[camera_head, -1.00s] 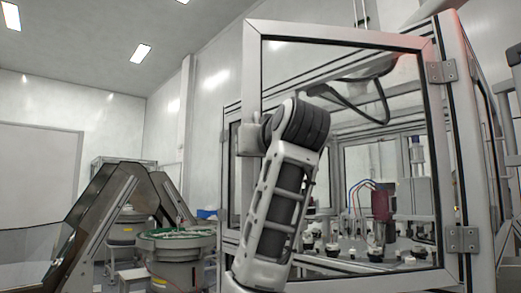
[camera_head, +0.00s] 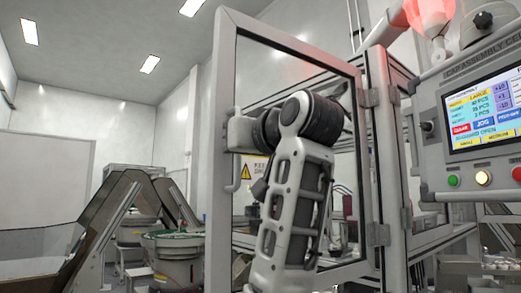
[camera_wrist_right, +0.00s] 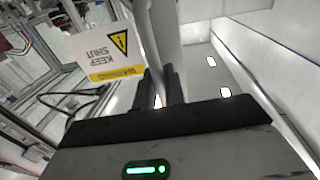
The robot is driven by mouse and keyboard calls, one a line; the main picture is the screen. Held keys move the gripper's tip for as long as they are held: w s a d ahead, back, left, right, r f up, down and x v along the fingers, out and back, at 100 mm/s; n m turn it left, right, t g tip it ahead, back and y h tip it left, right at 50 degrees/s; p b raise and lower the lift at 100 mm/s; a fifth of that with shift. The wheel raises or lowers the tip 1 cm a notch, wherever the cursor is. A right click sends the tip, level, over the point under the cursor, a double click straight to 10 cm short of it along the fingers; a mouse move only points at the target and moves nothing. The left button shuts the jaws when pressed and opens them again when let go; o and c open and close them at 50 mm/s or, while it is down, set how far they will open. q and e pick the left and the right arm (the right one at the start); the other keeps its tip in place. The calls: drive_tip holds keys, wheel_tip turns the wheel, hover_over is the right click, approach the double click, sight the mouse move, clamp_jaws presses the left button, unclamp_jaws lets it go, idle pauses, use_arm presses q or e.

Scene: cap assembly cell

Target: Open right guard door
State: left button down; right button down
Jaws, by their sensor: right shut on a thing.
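The right guard door (camera_head: 300,42) is a grey-framed clear panel, hinged on its right side. It stands swung out from the cell frame. Its handle (camera_head: 235,187) is on the free left edge. My right gripper is at that handle, its fingers hidden behind the arm's wrist in the head view. In the right wrist view my right gripper (camera_wrist_right: 164,90) has its dark fingers shut on the grey handle bar (camera_wrist_right: 164,35). A yellow and white warning sign (camera_wrist_right: 98,50) reading "KEEP SHUT" shows upside down beside it. My left gripper is not in view.
A control panel (camera_head: 485,105) with a lit screen and buttons stands at the right, its screen reading "R-GUARD OPEN". A feeder bowl (camera_head: 175,245) and an inclined conveyor (camera_head: 105,222) stand at the left. Open floor is partly visible at the left.

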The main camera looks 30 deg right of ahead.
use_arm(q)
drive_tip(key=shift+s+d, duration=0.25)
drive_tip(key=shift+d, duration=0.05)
use_arm(e)
drive_tip(key=shift+s+d+r, duration=0.1)
drive_tip(key=shift+s+r, duration=0.05)
drive_tip(key=shift+s, duration=0.4)
drive_tip(key=c, duration=1.6)
unclamp_jaws()
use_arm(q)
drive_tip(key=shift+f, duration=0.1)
